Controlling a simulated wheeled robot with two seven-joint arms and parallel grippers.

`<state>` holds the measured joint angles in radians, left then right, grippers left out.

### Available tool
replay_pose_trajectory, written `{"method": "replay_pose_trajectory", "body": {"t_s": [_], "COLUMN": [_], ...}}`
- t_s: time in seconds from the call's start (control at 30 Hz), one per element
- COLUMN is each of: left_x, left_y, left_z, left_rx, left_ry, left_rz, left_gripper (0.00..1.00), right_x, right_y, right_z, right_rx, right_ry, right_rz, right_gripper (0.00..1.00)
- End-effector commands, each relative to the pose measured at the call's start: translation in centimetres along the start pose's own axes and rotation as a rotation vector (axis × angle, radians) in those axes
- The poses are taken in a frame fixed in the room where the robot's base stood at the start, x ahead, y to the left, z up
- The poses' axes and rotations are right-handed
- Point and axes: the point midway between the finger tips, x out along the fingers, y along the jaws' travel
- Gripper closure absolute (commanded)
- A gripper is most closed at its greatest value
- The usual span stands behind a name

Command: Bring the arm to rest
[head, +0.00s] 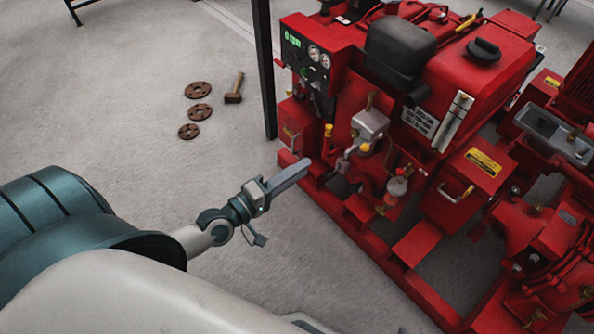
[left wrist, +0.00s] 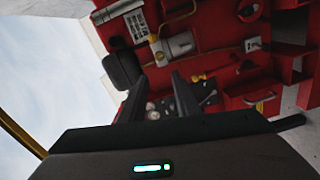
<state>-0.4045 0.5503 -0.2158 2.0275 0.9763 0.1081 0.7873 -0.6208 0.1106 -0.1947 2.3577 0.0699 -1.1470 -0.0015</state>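My left gripper (head: 299,168) reaches in from the left, near the front left corner of the red pumpset (head: 358,234). In the head view its fingers overlap one another, seen from the side. In the left wrist view the two dark fingers of the left gripper (left wrist: 160,78) stand apart with a gap between them, and nothing is held. The pumpset's gauges and levers show beyond the fingers there. Whether the fingers touch the pumpset cannot be told for sure, but they look apart from it. My right gripper is not in view.
A dark upright post (head: 264,72) stands left of the pumpset's gauge panel (head: 306,55). Several rusty flanges (head: 198,90) and a hammer (head: 233,95) lie on the grey floor. The floor between my arm and the post is clear.

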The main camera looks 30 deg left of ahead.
Motion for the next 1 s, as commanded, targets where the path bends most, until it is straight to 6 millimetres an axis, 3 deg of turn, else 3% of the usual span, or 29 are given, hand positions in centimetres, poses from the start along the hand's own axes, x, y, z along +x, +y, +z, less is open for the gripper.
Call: {"method": "replay_pose_trajectory", "body": {"t_s": [0.67, 0.87, 1.0], "left_x": [-0.2, -0.6, -1.7], "left_y": [-0.1, -0.8, -2.0], "left_z": [0.4, 3.9, 8.5], "left_rx": [0.010, 0.118, 0.290], "left_ry": [-0.008, -0.083, -0.192], "left_rz": [-0.006, -0.059, -0.139], "left_gripper": [0.71, 0.71, 0.71], "right_x": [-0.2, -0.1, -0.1], "right_y": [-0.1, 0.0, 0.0], "right_z": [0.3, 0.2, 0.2], "right_rx": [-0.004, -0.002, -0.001], "right_ry": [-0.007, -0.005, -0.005], "right_rz": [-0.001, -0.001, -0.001], "right_gripper": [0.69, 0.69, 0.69]}}
